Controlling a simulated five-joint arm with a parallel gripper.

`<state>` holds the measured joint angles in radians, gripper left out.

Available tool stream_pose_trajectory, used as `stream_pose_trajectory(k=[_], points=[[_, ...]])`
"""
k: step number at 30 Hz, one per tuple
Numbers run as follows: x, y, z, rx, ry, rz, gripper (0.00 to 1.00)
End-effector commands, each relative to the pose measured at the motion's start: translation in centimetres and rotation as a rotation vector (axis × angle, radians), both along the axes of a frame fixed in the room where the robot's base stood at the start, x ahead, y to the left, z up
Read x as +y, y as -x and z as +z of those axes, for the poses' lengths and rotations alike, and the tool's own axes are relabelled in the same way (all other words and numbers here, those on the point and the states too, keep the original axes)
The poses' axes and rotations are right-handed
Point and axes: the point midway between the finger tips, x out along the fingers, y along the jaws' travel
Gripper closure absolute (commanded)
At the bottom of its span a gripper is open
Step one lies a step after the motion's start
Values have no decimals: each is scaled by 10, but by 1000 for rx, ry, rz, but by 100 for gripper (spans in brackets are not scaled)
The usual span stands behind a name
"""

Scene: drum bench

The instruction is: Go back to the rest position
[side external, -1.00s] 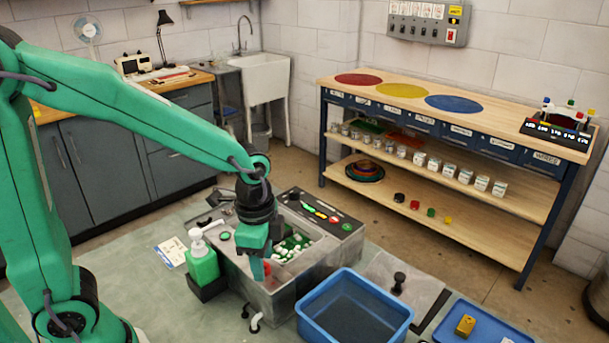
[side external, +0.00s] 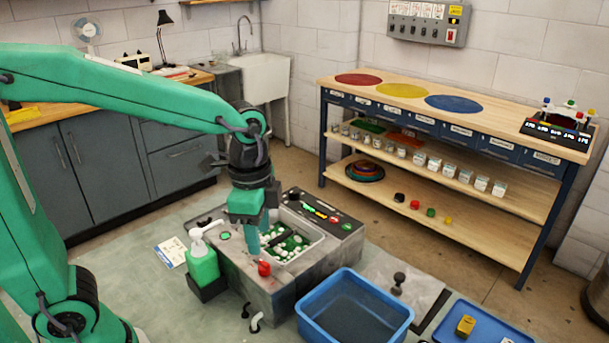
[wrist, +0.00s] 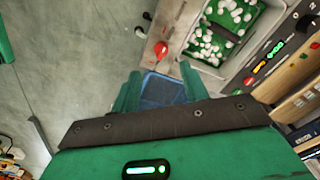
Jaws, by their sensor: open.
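My green gripper (side external: 264,230) is open and empty. In the side view it hangs, fingers down, above the near left part of a grey machine (side external: 287,305). A red knob (side external: 264,268) sits on the machine just below the fingertips. In the wrist view my gripper's two fingers (wrist: 160,84) stand apart with nothing between them. The red knob (wrist: 161,48) shows beyond and clear of the fingers there. The machine's open basin (wrist: 196,64) holds white pieces on green.
A blue tub (side external: 398,318) stands right of the machine. A green pump bottle (side external: 202,262) stands at its left. A blue tray (side external: 445,331) with a yellow block (side external: 465,325) lies at the lower right. A wooden workbench (side external: 480,112) stands behind. Air above the machine is free.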

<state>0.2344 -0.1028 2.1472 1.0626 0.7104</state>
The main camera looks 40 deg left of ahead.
Motion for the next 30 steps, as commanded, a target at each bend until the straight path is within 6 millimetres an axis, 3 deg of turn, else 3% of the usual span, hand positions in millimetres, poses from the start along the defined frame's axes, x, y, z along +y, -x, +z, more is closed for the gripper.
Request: stream_pose_trajectory(k=[11,30], points=[[14,12,13,-68,22,142,55],[66,72,47,-363,191,790,55]])
